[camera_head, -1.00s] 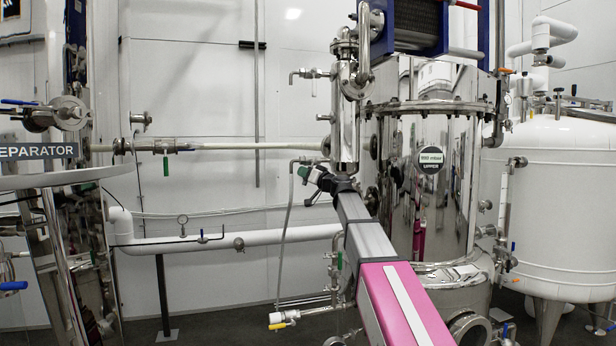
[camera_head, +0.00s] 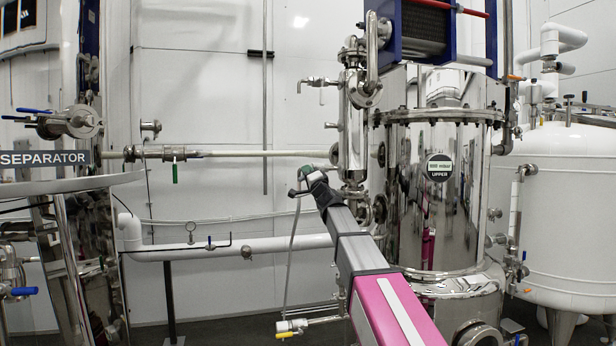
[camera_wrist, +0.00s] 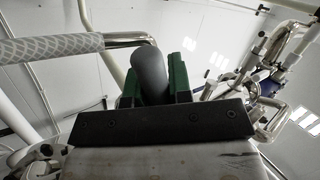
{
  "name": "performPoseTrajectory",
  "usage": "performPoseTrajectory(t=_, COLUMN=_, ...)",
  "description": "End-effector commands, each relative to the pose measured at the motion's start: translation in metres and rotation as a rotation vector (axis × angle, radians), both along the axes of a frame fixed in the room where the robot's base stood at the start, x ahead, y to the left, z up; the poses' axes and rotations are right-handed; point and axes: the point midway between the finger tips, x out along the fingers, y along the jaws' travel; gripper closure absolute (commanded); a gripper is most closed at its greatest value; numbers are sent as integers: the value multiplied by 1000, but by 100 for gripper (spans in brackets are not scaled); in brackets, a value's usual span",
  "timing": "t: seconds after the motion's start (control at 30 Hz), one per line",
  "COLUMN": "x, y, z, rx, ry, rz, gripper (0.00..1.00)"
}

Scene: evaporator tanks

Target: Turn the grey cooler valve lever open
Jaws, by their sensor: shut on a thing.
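The grey lever (camera_wrist: 149,72) shows in the wrist view as a rounded grey handle between the two green fingers of my gripper (camera_wrist: 156,78). My gripper is shut on it. A bent metal pipe (camera_wrist: 125,38) with a woven-sleeve hose (camera_wrist: 50,47) runs left behind the handle. In the head view my gripper (camera_head: 305,173) is left of the narrow upright steel cylinder (camera_head: 352,130). The gripper and wrist hide the lever and valve body there, so the lever's angle cannot be read. The hose (camera_head: 292,250) hangs down below the gripper.
A large steel tank (camera_head: 460,220) stands right of the arm, with a white tank (camera_head: 570,200) beyond. A horizontal pipe (camera_head: 240,153) and a thick white pipe (camera_head: 285,243) cross the wall at left. A yellow-handled valve (camera_head: 285,334) is below. Open space lies left of the gripper.

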Motion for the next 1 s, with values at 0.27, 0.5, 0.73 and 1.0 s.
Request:
performPoseTrajectory(t=0.27, x=0, y=0, z=2, rx=35, ry=11, rz=1, gripper=100)
performPoseTrajectory(t=0.5, x=0, y=0, z=2, rx=34, ry=10, rz=1, gripper=100)
performPoseTrajectory(t=0.73, x=0, y=0, z=2, rx=33, ry=10, rz=0, gripper=55)
performPoseTrajectory(t=1.0, x=-1, y=0, z=1, rx=32, ry=9, rz=1, gripper=55)
